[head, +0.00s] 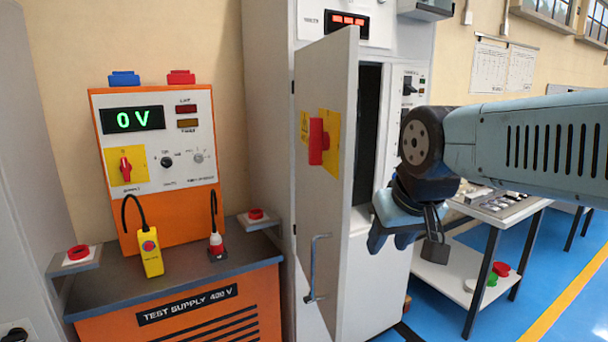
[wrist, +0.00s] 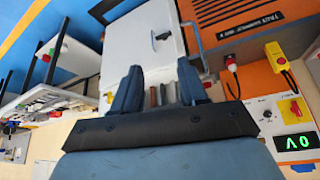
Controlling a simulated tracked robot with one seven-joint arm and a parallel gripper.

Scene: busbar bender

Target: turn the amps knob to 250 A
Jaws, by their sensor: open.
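A white control panel (head: 409,105) on the cabinet, right of the open door, carries a dark knob (head: 408,86). Its lettering is too small to read, and my arm covers part of the panel. The orange test supply unit (head: 131,227) has another small black knob (head: 167,161), whose label I cannot read either. I cannot tell which knob is the amps knob or its setting. My gripper (head: 405,248) is open and empty in front of the cabinet, apart from both knobs. Its fingers also show in the wrist view (wrist: 159,70).
The cabinet door (head: 325,225) stands open towards me, with a red switch (head: 318,141) on a yellow plate. A workbench (head: 500,212) stands at right. The orange unit's display (head: 133,119) reads 0 V. Blue floor is clear at lower right.

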